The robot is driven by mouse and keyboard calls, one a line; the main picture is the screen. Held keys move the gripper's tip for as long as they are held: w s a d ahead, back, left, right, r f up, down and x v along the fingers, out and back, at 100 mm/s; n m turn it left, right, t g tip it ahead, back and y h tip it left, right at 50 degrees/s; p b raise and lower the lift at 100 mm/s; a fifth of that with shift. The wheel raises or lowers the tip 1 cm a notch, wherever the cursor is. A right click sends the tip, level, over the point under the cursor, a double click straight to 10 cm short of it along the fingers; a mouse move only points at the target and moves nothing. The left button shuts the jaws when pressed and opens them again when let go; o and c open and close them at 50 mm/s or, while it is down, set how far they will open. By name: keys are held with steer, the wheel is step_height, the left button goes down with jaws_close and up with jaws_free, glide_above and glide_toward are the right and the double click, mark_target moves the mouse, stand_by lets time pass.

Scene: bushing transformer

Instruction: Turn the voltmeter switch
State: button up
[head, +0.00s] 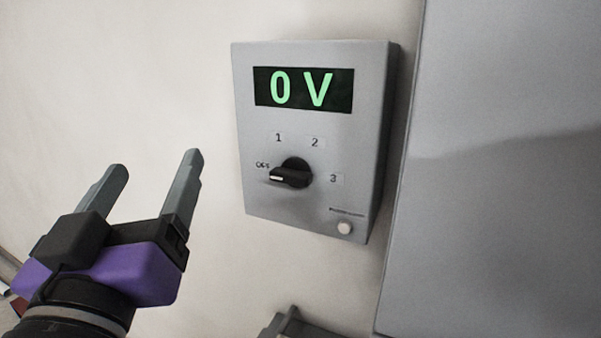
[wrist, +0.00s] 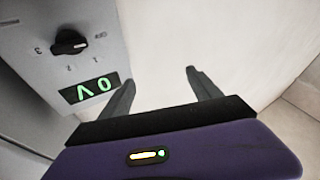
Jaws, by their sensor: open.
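The voltmeter (head: 270,205) is a grey box on the wall, and its green display (head: 303,89) reads "0 V". Its black rotary switch (head: 294,174) points left at OFF, with positions 1, 2 and 3 around it. My gripper (head: 157,162) is open and empty, left of the voltmeter and apart from it. In the wrist view, the voltmeter (wrist: 50,20) appears upside down at upper left, with the switch (wrist: 70,42) in sight. My gripper (wrist: 160,78) there has its fingers spread, with only pale wall between them.
A large grey cabinet (head: 500,180) stands right of the voltmeter. A grey object (head: 300,325) is partly in view at the bottom. The pale wall (head: 120,70) left of the voltmeter is clear.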

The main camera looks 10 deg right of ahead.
steer(key=d+r+m+g+h, duration=0.2)
steer(key=d+m+h, duration=0.2)
steer(key=d+h, duration=0.1)
steer(key=m+g+h, duration=0.3)
steer(key=m+g, duration=0.1)
glide_toward(287, 178)
steer(key=x, duration=0.2)
steer(key=shift+p+x, duration=1.15)
steer(key=shift+x, duration=2.5)
steer(key=c, duration=1.4)
